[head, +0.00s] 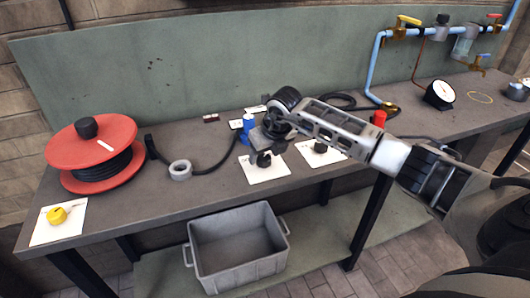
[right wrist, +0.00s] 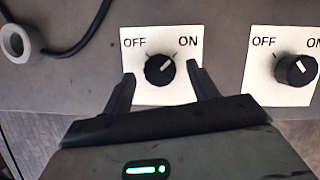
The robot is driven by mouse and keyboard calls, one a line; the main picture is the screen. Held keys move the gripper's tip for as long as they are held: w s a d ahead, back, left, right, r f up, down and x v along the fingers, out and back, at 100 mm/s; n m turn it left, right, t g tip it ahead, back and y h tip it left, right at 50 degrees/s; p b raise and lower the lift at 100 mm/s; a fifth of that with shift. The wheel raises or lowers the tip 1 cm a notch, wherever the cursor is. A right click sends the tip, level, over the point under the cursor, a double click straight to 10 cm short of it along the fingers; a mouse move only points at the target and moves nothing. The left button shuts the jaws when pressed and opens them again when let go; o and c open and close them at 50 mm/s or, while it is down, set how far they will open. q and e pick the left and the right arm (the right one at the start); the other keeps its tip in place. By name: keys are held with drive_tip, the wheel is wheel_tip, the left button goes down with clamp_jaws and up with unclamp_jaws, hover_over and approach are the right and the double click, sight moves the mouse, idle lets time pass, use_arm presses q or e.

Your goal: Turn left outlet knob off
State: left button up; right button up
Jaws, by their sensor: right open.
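The left outlet knob (right wrist: 159,71) is a round black dial on a white card marked OFF at left and ON at right. Its white pointer leans up and to the right, toward ON. In the head view its card (head: 265,174) lies on the bench's front part, with the knob partly covered by my gripper. My right gripper (right wrist: 161,82) is open, with one finger on each side of the knob; I cannot tell whether they touch it. A second black knob (right wrist: 296,69) sits on its own OFF/ON card to the right. My left gripper is not in view.
A red cable reel (head: 92,143), a grey tape roll (head: 180,169) and a black hose (head: 205,168) lie left on the bench. A yellow knob (head: 57,215) sits at the front left corner. Blue piping (head: 376,65) and a gauge (head: 440,94) stand right. A grey crate (head: 238,246) is below.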

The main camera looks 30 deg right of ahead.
drive_tip(key=shift+w+f, duration=0.25)
drive_tip(key=shift+f, duration=0.3)
drive_tip(key=c, duration=1)
